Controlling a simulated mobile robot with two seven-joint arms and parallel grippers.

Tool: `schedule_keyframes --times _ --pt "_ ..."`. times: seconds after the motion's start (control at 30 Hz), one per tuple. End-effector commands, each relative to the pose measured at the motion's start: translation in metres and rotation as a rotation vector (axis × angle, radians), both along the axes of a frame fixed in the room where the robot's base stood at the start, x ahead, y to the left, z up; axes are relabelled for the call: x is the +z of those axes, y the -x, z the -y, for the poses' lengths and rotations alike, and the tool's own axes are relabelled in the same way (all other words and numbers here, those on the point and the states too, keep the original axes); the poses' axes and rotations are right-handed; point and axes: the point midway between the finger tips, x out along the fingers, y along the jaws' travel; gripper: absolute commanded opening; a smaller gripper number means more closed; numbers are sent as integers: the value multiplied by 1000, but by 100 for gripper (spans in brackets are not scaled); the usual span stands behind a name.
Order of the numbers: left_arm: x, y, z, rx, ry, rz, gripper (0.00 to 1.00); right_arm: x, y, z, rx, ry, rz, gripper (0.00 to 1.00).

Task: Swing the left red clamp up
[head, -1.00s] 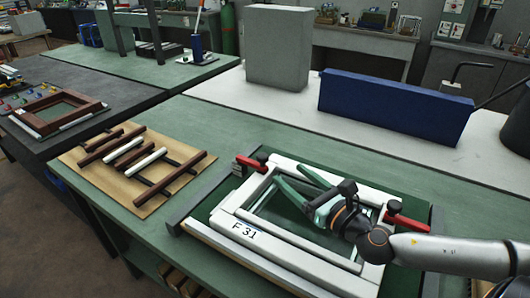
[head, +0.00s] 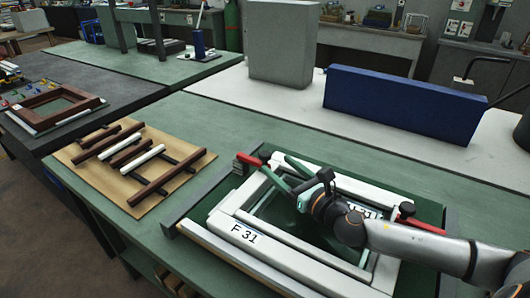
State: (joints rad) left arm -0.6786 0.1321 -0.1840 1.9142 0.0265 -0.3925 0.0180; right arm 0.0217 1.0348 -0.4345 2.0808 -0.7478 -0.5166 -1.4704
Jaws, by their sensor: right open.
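The left red clamp (head: 249,160) sits at the far left corner of the white frame (head: 231,229) marked F 31. Its red handle lies low, pointing left. My right gripper (head: 279,161) reaches in from the right over the frame, with its green fingers apart. Its fingertips are just right of the left clamp, close to it; I cannot tell if they touch. The right red clamp (head: 420,226) is on the frame's right side, partly behind my right arm. My left gripper is out of view.
A wooden board (head: 85,168) with dark and white bars lies left of the frame on the green bench (head: 215,135). A blue box (head: 400,104) and a grey block (head: 283,45) stand behind on the white surface. Bench between board and frame is clear.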

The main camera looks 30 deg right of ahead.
Motion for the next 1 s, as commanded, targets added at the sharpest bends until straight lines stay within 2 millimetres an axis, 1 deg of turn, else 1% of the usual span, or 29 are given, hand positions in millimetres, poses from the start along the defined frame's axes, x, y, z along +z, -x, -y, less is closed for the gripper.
schedule_keyframes --times 0.03,0.3,0.5,0.63,0.87,0.9,1.0 --pt "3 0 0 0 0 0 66 3 -8 -1 -3 -4 4 72" --pt "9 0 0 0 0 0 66 2 -44 -7 0 -1 2 72" --pt "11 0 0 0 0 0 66 1 -62 -9 0 -1 0 72" --pt "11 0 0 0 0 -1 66 0 -66 -10 1 0 0 72" --pt "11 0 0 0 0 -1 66 0 -67 -10 1 0 -1 72" --pt "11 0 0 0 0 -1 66 0 -67 -10 1 0 -1 71" --pt "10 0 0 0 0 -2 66 0 -67 -10 0 0 -1 60"
